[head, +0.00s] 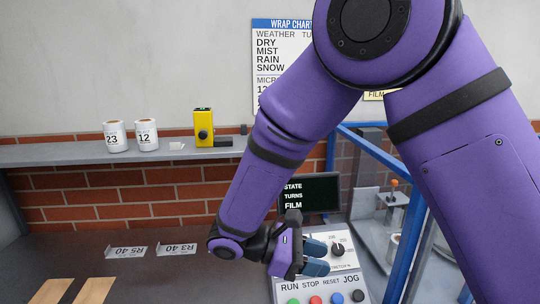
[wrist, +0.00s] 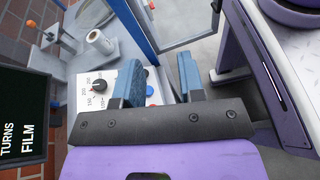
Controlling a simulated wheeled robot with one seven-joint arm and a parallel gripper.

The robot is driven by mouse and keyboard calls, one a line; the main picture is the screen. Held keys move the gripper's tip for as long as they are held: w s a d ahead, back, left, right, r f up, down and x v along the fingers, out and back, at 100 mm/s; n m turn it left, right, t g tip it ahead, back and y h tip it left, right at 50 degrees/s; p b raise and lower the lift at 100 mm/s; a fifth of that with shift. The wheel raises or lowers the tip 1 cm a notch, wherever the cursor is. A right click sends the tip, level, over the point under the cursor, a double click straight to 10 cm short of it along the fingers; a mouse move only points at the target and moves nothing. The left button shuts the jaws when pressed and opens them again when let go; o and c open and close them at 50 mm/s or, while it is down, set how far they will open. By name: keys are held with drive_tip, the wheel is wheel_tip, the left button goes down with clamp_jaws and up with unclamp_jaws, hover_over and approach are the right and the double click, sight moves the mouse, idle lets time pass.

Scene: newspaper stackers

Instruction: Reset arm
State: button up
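My purple arm reaches down across the head view, bent at the elbow. My gripper (head: 317,257) hangs in front of the control panel (head: 345,268), low in the middle of the picture. In the wrist view my gripper (wrist: 161,82) shows two blue fingers with a clear gap between them, and nothing is held. The panel (wrist: 112,106) with its black dial lies beyond the fingers there. The fingers hide part of the panel in both views. I cannot tell whether they touch it.
A dark screen (head: 310,193) stands behind my gripper. A blue-framed enclosure (head: 373,154) is to the right. A shelf (head: 60,154) bears two labelled rolls (head: 145,135) and a yellow device (head: 203,129). Metal label plates (head: 176,249) stand on the dark counter (head: 70,251), which has free room at left.

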drive_tip(key=s+d+r+m+t+y, duration=0.3)
drive_tip(key=s+d+r+m+y, duration=0.4)
drive_tip(key=d+r+m, duration=0.1)
drive_tip(key=s+d+r+m+t+y, duration=0.3)
drive_tip(key=s+d+r+m+y, duration=0.4)
drive_tip(key=d+r, duration=0.3)
drive_tip(key=shift+d+r+m+y, duration=0.3)
drive_tip(key=shift+d+m, duration=0.2)
drive_tip(key=shift+d, duration=1.1)
drive_tip(key=shift+f, duration=0.1)
idle(0.5)
